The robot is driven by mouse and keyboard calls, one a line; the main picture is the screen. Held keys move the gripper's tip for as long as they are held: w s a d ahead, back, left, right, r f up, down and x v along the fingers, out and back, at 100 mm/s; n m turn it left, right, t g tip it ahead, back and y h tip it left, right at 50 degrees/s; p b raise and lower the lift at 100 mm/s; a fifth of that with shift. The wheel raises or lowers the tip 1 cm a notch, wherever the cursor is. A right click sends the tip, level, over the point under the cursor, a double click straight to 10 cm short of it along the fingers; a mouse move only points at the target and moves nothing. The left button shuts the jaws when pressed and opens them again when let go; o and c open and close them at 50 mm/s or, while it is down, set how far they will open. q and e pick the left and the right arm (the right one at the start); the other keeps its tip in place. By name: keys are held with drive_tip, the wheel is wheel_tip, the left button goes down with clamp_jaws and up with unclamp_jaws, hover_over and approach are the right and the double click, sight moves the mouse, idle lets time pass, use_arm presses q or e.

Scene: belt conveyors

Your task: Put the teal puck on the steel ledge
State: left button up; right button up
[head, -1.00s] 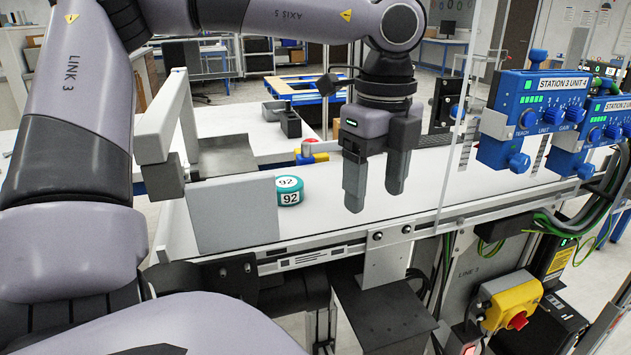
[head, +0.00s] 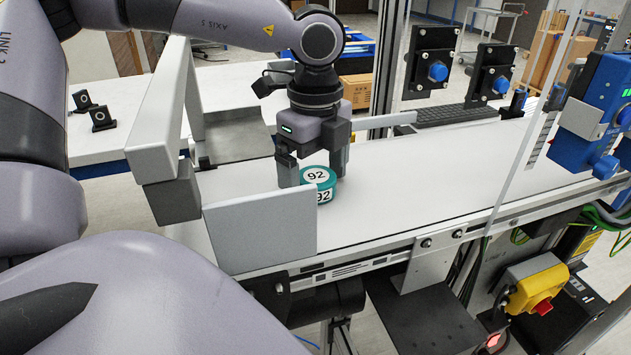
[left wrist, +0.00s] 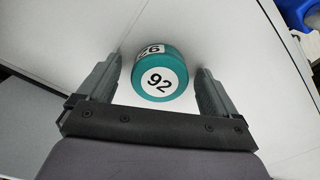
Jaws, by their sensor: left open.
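The teal puck (head: 319,184) is a short cylinder with white "92" labels on its top and side. It lies flat on the white conveyor belt, just right of a grey guard plate. My left gripper (head: 313,167) points down at the puck, open, with one finger on each side of it. In the left wrist view the puck (left wrist: 160,74) sits between the open fingers (left wrist: 157,68), with a visible gap to each. A brushed steel surface (head: 237,137), which looks like the steel ledge, lies beyond the belt at the left. My right gripper is out of view.
A grey guard plate (head: 262,232) and a raised grey bar (head: 160,110) stand left of the puck. A clear panel and blue control units (head: 592,115) are at the right. The belt (head: 420,180) right of the puck is clear.

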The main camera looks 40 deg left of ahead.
use_arm(q)
drive_tip(key=c, duration=1.2)
drive_tip(key=shift+o, duration=0.2)
